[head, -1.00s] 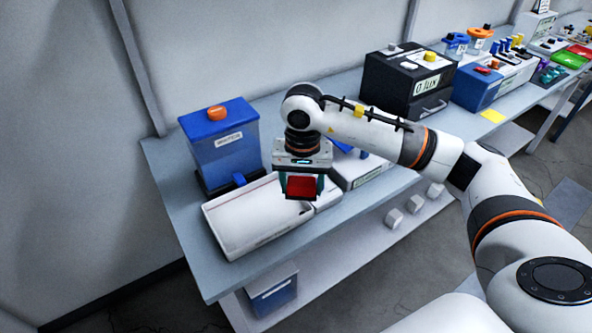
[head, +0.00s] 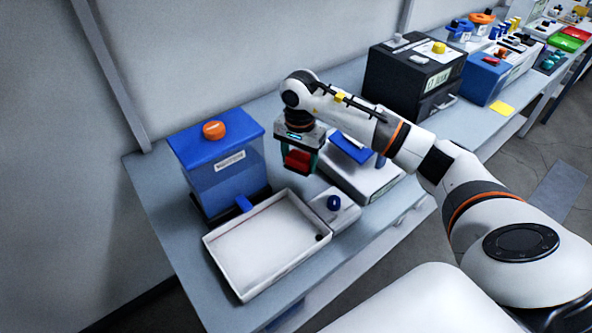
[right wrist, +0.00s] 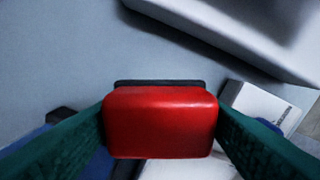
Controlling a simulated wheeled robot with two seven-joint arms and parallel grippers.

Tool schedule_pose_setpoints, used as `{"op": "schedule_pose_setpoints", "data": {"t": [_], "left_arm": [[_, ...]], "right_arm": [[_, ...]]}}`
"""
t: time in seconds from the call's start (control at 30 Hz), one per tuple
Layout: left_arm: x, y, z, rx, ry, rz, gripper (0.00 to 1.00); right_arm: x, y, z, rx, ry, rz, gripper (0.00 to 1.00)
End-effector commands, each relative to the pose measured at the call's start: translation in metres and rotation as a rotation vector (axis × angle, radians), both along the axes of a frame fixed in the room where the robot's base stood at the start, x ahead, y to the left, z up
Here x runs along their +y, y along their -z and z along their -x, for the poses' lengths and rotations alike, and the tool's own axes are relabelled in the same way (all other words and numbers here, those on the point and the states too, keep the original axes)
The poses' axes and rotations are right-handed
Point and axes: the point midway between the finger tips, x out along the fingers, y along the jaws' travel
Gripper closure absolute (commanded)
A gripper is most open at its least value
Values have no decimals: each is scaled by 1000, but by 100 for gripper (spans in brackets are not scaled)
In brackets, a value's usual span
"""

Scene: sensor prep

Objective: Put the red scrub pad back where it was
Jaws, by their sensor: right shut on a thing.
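The red scrub pad (head: 298,160) is held in my right gripper (head: 299,166), above the bench and behind the small white block with a blue knob. In the right wrist view the red pad (right wrist: 160,122) sits between the two green fingers, with a dark layer along its far edge. The right gripper is shut on it. The grey bench top shows beyond the pad in that view, so the pad appears to be off the surface. My left gripper is not in view.
A white tray (head: 222,242) lies on the bench in front of a blue tank with an orange cap (head: 224,182). A white block with a blue knob (head: 345,215) stands beside the tray. A white device with a blue top (head: 372,188) and a black box (head: 386,88) stand to the right.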

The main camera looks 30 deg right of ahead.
Motion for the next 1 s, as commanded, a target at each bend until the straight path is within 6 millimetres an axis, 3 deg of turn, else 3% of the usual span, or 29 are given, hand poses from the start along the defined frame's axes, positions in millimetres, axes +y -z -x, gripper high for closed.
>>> {"op": "schedule_pose_setpoints", "data": {"t": [0.1,0.2,0.33,0.57,0.87,0.9,1.0], "left_arm": [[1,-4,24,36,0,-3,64],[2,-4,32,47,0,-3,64],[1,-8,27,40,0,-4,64],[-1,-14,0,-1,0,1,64],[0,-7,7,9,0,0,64],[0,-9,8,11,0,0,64],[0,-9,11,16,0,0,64]], "right_arm": [[0,14,0,0,1,-1,60],[0,21,0,-1,0,0,60],[1,35,0,1,-1,-2,60],[0,57,0,-2,-1,0,60],[0,62,-1,-4,-1,0,60],[0,60,0,-4,-1,0,32],[0,60,0,-3,-1,1,17]]}}
